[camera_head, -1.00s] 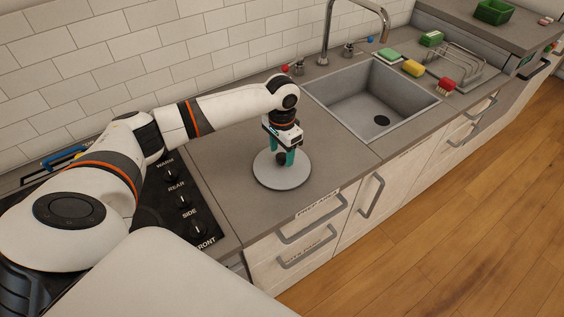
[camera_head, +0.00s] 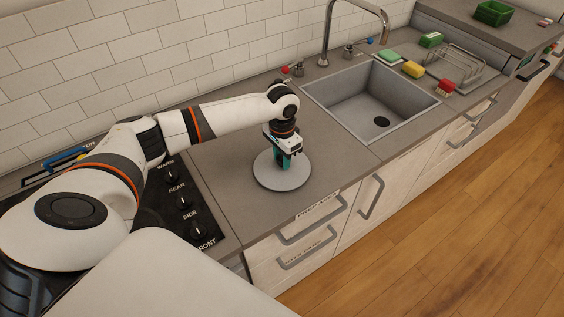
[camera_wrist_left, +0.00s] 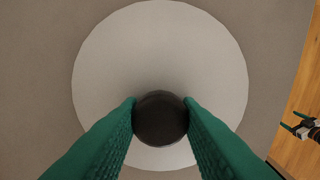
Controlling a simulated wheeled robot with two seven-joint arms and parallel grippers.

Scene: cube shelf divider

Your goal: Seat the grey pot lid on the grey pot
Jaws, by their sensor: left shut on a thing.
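The grey pot lid (camera_head: 282,176) is a flat round disc over the counter left of the sink. In the left wrist view the lid (camera_wrist_left: 160,50) fills the middle, with its dark round knob (camera_wrist_left: 160,117) between the green fingers. My left gripper (camera_head: 284,161) is above the lid and shut on the knob. Whether the lid touches the counter I cannot tell. The grey pot is not visible in either view. My right gripper (camera_wrist_left: 296,122) shows small at the right edge of the left wrist view, its green fingers apart and empty.
The hob (camera_head: 180,205) with its knobs lies left of the lid, partly covered by my left arm. The sink (camera_head: 370,100) is to the right, with a faucet (camera_head: 329,30), a yellow sponge (camera_head: 413,69) and a dish rack (camera_head: 455,65) beyond. Counter around the lid is clear.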

